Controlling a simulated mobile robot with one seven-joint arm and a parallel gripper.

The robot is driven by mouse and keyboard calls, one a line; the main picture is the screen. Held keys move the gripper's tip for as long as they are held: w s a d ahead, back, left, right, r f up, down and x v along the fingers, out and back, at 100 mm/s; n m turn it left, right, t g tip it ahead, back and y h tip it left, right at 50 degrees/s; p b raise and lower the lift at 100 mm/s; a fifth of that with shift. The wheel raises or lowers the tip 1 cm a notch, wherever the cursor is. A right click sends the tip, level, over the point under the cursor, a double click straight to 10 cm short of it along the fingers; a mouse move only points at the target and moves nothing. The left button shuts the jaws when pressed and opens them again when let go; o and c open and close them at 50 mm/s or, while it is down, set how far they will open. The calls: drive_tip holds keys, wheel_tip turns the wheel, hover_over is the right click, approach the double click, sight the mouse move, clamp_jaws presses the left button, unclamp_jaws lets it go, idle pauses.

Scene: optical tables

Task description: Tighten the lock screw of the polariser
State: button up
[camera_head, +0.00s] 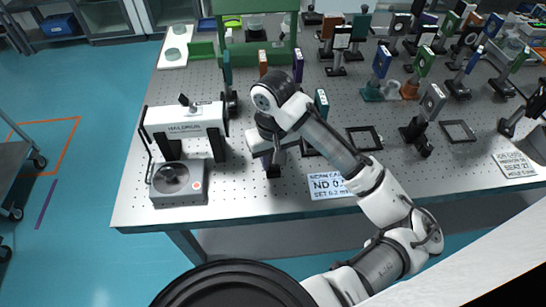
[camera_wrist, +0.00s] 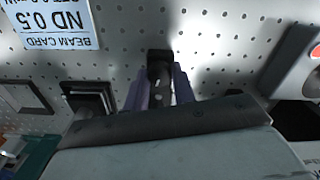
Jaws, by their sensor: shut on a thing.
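My gripper (camera_head: 268,152) is lowered at the front of the optical table, right of the white laser unit. I take this to be the polariser, mostly hidden by my gripper and wrist. My gripper is shut on a small part there, which looks to be the lock screw. The contact itself is hidden.
The white laser unit (camera_head: 187,118) and a grey box with a round dial (camera_head: 179,181) stand close on the left. A beam card (camera_head: 328,185) lies to the right, also in the wrist view (camera_wrist: 62,25). Several mounted optics crowd the back right.

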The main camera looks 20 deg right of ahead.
drive_tip(key=shift+n, duration=1.9)
drive_tip(key=o, duration=1)
drive_tip(key=shift+r, duration=0.1)
wheel_tip(320, 180, up, 14)
drive_tip(key=shift+b, duration=0.4)
